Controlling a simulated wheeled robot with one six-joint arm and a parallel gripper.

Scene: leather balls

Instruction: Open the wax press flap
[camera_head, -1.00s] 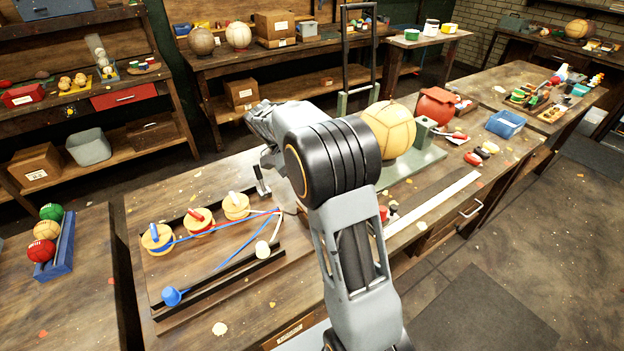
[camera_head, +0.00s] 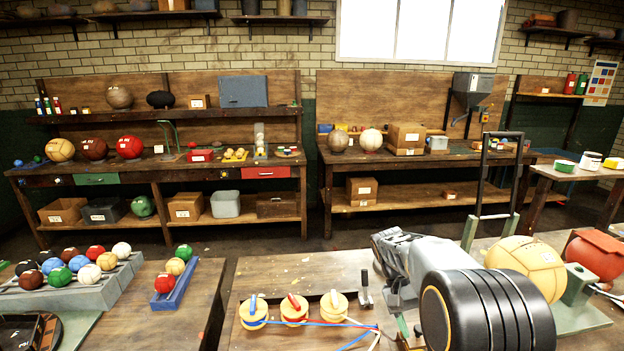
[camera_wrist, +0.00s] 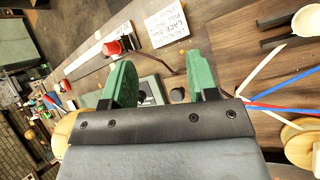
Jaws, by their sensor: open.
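I cannot make out for certain which thing is the wax press or its flap. My gripper (camera_wrist: 160,62) shows in the wrist view with its two green fingers apart and nothing held between them. It points down over the wooden bench. In the head view my arm hides most of the gripper. A small upright metal lever (camera_head: 365,289) stands on the near bench, left of my arm. A red piece with a flap-like top (camera_head: 597,252) stands at the right, beside a large tan ball (camera_head: 526,266).
Three yellow spools (camera_head: 294,309) with coloured laces lie left of my arm. A tall black handle frame (camera_head: 490,175) rises behind it. A ball rack (camera_head: 85,290) and blue tray (camera_head: 178,285) are at the left. In the wrist view, a printed card (camera_wrist: 167,26) lies on the bench.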

